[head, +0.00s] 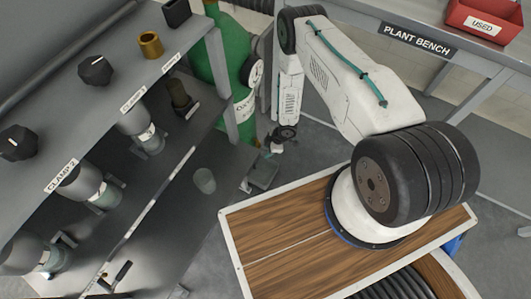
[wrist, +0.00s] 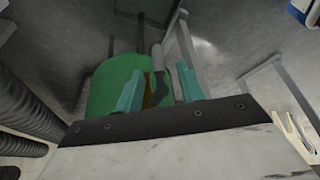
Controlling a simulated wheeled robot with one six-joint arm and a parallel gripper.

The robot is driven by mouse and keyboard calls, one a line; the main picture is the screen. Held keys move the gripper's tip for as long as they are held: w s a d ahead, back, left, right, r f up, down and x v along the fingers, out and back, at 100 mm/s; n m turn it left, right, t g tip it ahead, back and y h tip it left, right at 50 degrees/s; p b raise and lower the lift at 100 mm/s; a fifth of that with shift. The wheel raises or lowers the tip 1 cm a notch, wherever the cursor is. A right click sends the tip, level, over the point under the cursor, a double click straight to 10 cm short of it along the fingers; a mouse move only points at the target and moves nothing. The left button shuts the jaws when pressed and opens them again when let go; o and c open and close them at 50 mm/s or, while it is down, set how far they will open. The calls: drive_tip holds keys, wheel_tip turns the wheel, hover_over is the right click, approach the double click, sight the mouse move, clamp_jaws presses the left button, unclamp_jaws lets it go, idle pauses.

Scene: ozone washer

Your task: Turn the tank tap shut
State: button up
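I cannot tell whether that part is the tap or a gauge. In the wrist view the tank's green body (wrist: 112,82) fills the space beyond my gripper (wrist: 160,90). Its two teal fingers are apart. A small brass and black part (wrist: 150,88) shows between them; I cannot tell whether it touches a finger. In the head view the gripper end is small, low beside the tank, its fingers unclear.
A grey shelf unit (head: 140,110) with black knobs (head: 95,69), a brass fitting (head: 151,45) and clamped cylinders (head: 90,187) stands at left. The plant bench (head: 385,22) carries a red bin (head: 485,18) at top right. Ribbed hoses (wrist: 25,105) show at left in the wrist view.

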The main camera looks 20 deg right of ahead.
drive_tip(key=shift+x, duration=1.6)
clamp_jaws()
